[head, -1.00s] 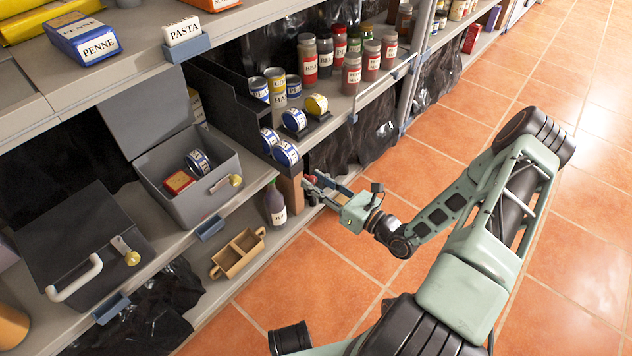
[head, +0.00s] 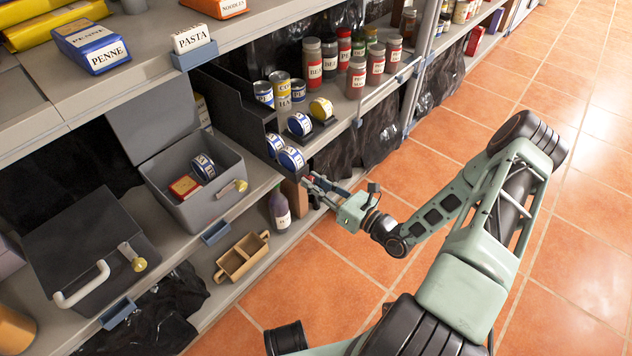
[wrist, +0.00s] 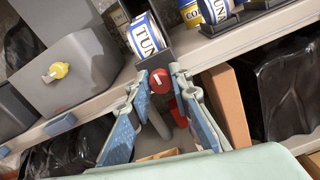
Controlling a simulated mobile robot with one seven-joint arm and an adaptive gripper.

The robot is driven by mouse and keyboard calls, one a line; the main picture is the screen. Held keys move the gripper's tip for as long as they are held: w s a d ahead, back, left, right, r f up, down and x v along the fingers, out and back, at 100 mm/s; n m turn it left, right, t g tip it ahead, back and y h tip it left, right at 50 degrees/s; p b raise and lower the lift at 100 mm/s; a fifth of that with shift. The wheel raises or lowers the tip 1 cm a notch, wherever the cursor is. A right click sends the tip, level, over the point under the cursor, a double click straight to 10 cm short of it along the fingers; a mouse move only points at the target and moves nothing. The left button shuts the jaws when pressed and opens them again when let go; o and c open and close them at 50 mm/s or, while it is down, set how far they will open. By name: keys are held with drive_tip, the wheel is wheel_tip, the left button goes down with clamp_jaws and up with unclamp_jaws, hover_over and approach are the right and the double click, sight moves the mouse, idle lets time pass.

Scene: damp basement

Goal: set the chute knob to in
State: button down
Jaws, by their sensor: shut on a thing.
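The red round chute knob (wrist: 160,81) has a pale mark on its face and shows between my fingertips in the wrist view. It sits just below the front of the dark chute (head: 235,108), where tuna cans lie. My gripper (wrist: 161,74) is shut on the knob, with one blue-padded finger on each side. In the head view my gripper (head: 310,184) reaches to the shelf front below the cans, and the knob is mostly hidden there. A second red piece (wrist: 178,113) shows lower between the fingers; I cannot tell what it is.
A grey bin (head: 205,195) with a yellow knob stands left of the chute. A dark bottle (head: 279,209) and a wooden caddy (head: 240,257) are on the lower shelf. A brown panel (wrist: 228,105) is close right of my fingers. The tiled floor (head: 335,290) is clear.

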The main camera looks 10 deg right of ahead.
drive_tip(key=c, duration=1.7)
unclamp_jaws()
drive_tip(key=shift+w+a, duration=0.2)
drive_tip(key=shift+c, duration=0.2)
drive_tip(key=shift+s+d, duration=0.1)
drive_tip(key=v, duration=1.2)
